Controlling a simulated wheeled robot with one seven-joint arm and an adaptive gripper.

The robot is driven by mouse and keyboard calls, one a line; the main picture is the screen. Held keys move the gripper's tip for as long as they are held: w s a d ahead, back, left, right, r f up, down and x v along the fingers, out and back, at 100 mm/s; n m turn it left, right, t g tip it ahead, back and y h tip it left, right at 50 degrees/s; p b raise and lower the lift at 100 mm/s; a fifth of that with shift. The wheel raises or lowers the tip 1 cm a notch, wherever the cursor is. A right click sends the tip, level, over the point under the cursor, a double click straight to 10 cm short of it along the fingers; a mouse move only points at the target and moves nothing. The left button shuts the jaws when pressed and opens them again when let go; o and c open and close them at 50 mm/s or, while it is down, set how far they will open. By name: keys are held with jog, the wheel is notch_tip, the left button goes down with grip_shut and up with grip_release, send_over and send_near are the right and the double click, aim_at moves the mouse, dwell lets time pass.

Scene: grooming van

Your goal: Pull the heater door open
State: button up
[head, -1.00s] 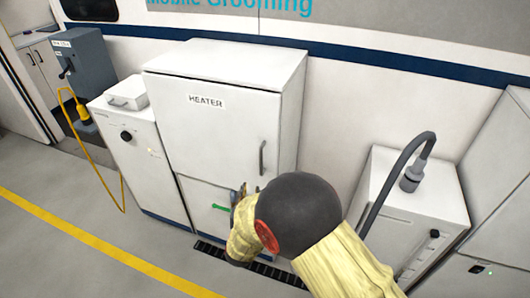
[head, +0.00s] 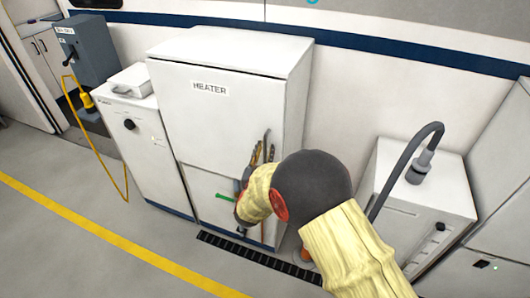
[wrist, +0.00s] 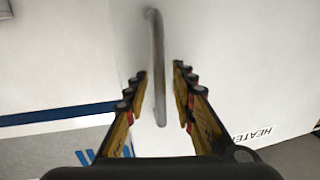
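The white heater (head: 225,75) stands against the van's side wall, with its upper door (head: 212,120) labelled HEATER. The door looks closed. Its vertical grey bar handle (head: 266,146) is near the door's right edge. My gripper (head: 262,155) is in front of the handle's lower part. In the wrist view the handle (wrist: 157,70) runs between my two open fingers (wrist: 160,85), with a gap on both sides. The HEATER label (wrist: 254,133) shows there at the lower right. My wrist and forearm hide part of the heater's lower right side.
A white cabinet (head: 135,135) stands left of the heater. A white unit with a dark hose (head: 425,190) stands to the right. Open floor (head: 60,230) lies in front, with a dark grate along the heater's base.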

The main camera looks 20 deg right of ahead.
jog(key=shift+c, duration=1.4)
jog(key=c, duration=0.4)
